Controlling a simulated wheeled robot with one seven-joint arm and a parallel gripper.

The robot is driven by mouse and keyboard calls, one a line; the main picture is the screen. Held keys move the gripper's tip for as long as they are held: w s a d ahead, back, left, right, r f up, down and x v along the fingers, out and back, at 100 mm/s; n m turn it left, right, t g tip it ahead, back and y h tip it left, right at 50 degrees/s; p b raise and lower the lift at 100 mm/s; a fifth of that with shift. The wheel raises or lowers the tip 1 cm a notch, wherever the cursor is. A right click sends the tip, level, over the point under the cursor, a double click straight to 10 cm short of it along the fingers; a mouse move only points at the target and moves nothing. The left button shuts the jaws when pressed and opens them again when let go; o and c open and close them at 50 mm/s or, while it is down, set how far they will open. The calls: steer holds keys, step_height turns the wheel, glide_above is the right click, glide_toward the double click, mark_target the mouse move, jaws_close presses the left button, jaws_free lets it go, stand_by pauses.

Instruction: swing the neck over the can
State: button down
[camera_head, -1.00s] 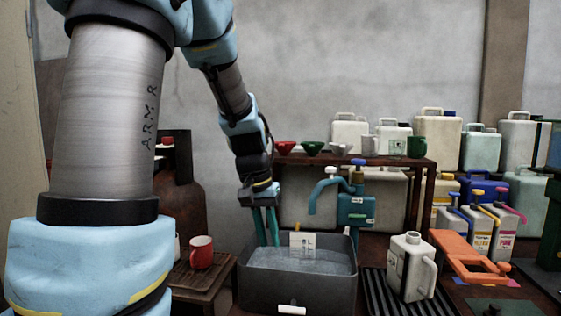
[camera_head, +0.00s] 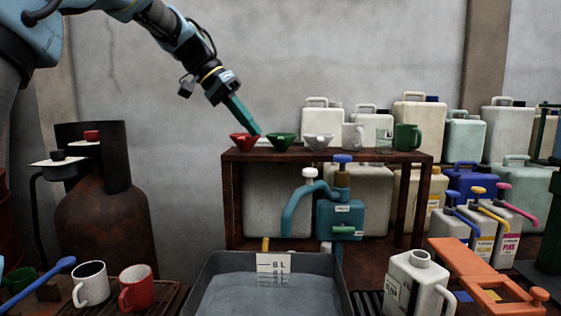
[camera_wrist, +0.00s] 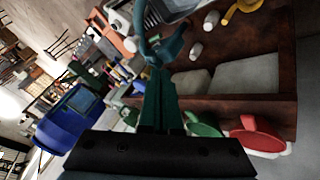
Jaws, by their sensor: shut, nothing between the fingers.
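The white can (camera_head: 415,285) with an open top and side handle stands to the right of the vat, apart from the neck. My gripper (camera_head: 258,132), with teal fingers, is shut and empty above the shelf, close to the red and green funnels. The neck also shows in the wrist view (camera_wrist: 174,45), beyond my fingertips (camera_wrist: 158,75).
The shelf (camera_head: 330,156) carries a red funnel (camera_head: 244,142), a green funnel (camera_head: 281,142), a pale funnel and mugs. An orange clamp-like frame (camera_head: 480,275) lies right of the can. Colored pump bottles (camera_head: 490,225) stand behind it. Two mugs (camera_head: 137,288) stand at lower left.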

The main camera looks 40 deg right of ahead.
steer(key=shift+f, duration=0.1)
steer(key=s+d+f+p, duration=0.2)
steer(key=s+d+f, duration=0.4)
steer(key=s+f, duration=0.1)
steer(key=shift+s+f+p, duration=0.15)
steer(key=shift+f+p, duration=0.25)
steer(key=shift+f, duration=0.05)
steer(key=shift+s+d, duration=0.1)
stand_by(0.3)
